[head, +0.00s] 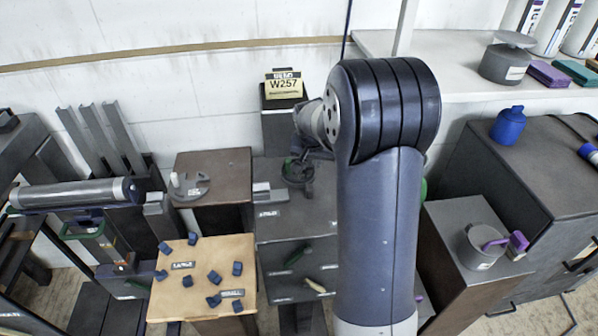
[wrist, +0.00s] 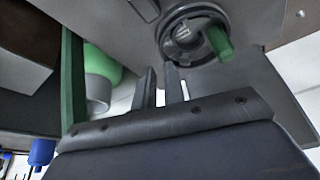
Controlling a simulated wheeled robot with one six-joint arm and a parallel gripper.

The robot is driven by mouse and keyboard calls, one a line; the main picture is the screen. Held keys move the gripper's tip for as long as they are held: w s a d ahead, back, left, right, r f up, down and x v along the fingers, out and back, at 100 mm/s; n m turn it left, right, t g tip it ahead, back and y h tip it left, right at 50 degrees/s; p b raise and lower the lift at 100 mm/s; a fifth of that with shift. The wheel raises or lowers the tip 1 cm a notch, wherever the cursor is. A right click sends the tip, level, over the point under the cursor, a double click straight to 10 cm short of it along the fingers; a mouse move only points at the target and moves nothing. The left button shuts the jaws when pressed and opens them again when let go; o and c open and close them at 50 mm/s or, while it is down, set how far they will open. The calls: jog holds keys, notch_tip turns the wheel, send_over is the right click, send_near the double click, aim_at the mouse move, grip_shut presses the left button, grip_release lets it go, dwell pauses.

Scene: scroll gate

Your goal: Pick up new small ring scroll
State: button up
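A dark grey round ring-like piece (head: 298,172) with a bit of green sits on the dark cabinet in the head view, just below my gripper, which my arm partly hides. The wrist view shows a grey ring piece (wrist: 190,38) with a green handle (wrist: 219,42), beyond my fingertips. My gripper (wrist: 160,78) has its two fingers apart with nothing seen between them. Another grey round piece (head: 188,185) with a pale upright knob stands on a brown-topped box. I cannot tell for sure which piece is the new small ring scroll.
A yellow W257 sign (head: 284,88) stands behind my gripper. A wooden-topped stand (head: 205,268) holds several blue blocks. A grey roller (head: 75,194) lies at left. My arm hides the middle right.

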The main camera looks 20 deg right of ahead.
jog(key=x, duration=0.2)
jog(key=p+x, duration=0.1)
jog(key=x, duration=0.2)
jog(key=shift+w+a+r, duration=0.1)
jog(key=shift+w, duration=0.3)
grip_shut()
jog(key=shift+r, duration=0.15)
